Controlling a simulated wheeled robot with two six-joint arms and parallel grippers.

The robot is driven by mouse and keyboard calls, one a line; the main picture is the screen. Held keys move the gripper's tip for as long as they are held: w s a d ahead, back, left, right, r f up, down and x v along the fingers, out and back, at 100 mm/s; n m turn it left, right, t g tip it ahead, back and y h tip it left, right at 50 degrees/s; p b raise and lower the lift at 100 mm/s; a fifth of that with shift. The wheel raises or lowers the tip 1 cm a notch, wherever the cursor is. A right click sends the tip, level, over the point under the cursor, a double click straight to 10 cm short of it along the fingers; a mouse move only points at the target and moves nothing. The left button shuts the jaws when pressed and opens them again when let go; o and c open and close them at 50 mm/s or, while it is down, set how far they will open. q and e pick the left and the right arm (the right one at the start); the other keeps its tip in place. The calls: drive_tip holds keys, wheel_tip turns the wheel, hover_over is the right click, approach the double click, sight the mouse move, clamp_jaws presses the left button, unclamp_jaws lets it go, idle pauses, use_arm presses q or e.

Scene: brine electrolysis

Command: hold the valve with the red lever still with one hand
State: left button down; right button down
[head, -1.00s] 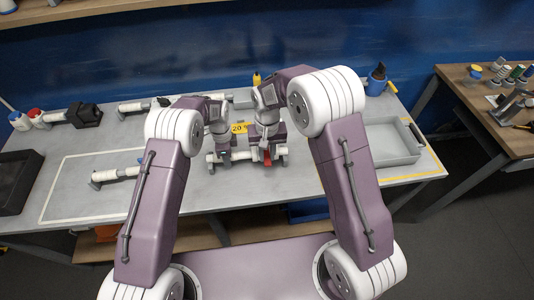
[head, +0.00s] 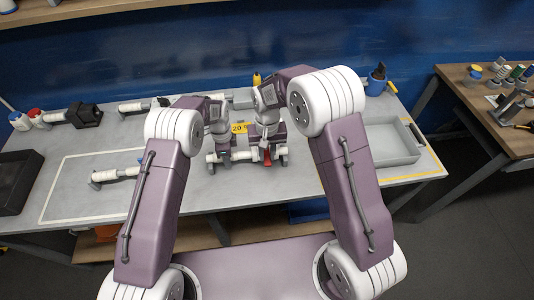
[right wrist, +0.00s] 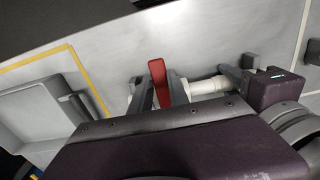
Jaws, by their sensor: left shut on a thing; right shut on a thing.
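The valve with the red lever lies on the grey workbench between my two arms, its white pipe (head: 243,155) running left to right. The red lever (head: 267,158) shows at its right part, and also in the right wrist view (right wrist: 158,74). My right gripper (right wrist: 162,92) is shut on the red lever, one finger on each side. My left gripper (head: 224,162) is shut on the left part of the valve; it also shows at the right of the right wrist view (right wrist: 232,76). The fingers and wrists hide much of the valve body.
A grey tray (head: 418,158) stands on the bench at right, and a dark tray (head: 36,188) at far left. Another white pipe piece (head: 108,176) lies in a white outlined area. A yellow "20" label (head: 239,128) is behind my grippers.

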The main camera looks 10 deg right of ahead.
drive_tip(key=shift+d, duration=0.1)
idle(0.3)
drive_tip(key=w+d+n, duration=0.1)
drive_tip(key=d+n, duration=0.1)
drive_tip(key=n, duration=0.2)
drive_tip(key=w+d+n, duration=0.1)
drive_tip(key=d+n, duration=0.1)
drive_tip(key=n, duration=0.3)
drive_tip(key=w+d+n, duration=0.2)
drive_tip(key=n, duration=0.2)
drive_tip(key=shift+n, duration=0.3)
drive_tip(key=shift+w+d+n, duration=0.15)
drive_tip(key=shift+w+n, duration=0.4)
drive_tip(key=shift+n, duration=0.4)
drive_tip(key=shift+w+d+n, duration=0.1)
drive_tip(key=shift+w+n, duration=0.4)
drive_tip(key=shift+n, duration=0.45)
